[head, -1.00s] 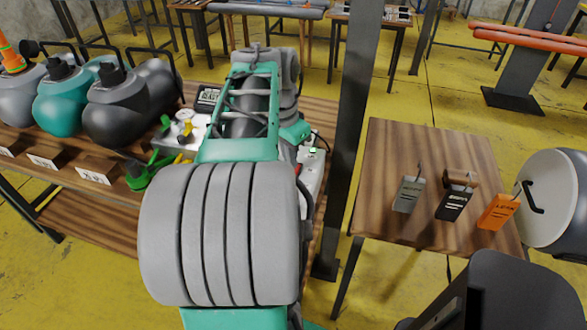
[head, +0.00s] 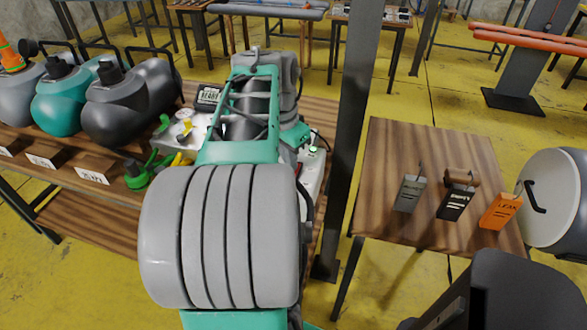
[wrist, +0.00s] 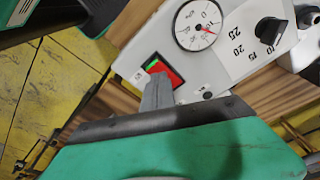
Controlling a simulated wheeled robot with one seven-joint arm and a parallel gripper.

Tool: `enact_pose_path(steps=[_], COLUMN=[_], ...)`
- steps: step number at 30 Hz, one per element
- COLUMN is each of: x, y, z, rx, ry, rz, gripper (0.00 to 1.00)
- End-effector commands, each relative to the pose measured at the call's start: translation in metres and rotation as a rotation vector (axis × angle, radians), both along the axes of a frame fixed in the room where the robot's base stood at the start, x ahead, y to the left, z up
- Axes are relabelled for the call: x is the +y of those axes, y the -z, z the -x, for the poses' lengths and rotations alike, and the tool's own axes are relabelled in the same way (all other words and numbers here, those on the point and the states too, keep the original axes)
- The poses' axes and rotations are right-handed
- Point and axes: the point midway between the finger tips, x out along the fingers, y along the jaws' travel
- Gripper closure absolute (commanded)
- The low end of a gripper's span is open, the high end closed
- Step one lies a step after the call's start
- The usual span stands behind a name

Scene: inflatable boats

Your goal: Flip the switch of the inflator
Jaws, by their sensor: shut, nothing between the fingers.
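The inflator (wrist: 235,60) is a pale box on the wooden bench, with a round gauge and a black knob in the wrist view. Its switch (wrist: 172,72) is a red rocker with a green part at the upper left, set in a dark frame. My gripper (wrist: 158,80) is shut and empty. Its grey fingertips overlap the switch's lower left part in the picture; whether they press on it I cannot tell.
Several grey and teal tanks (head: 128,105) stand on the bench at left, with a small display (head: 208,97) beside my arm. A dark post (head: 352,130) rises just right of my arm. A small table (head: 400,150) with three tags stands beyond it.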

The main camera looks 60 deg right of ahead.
Motion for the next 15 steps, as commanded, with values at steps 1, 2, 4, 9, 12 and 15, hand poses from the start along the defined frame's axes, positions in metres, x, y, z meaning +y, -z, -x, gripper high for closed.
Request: enact_pose_path(steps=[1, 2, 4, 9, 12, 15], x=[0.0, 0.0, 0.0, 0.0, 0.0, 0.0], y=[0.0016, 0.002, 0.0031, 0.0057, 0.0072, 0.0087], z=[0.0, 0.0, 0.0, 0.0, 0.0, 0.0], rx=[0.0, 0.0, 0.0, 0.0, 0.0, 0.0], ry=[0.0, 0.0, 0.0, 0.0, 0.0, 0.0], rz=[0.0, 0.0, 0.0, 0.0, 0.0, 0.0], gripper=[1.0, 1.0, 1.0, 1.0, 1.0, 1.0])
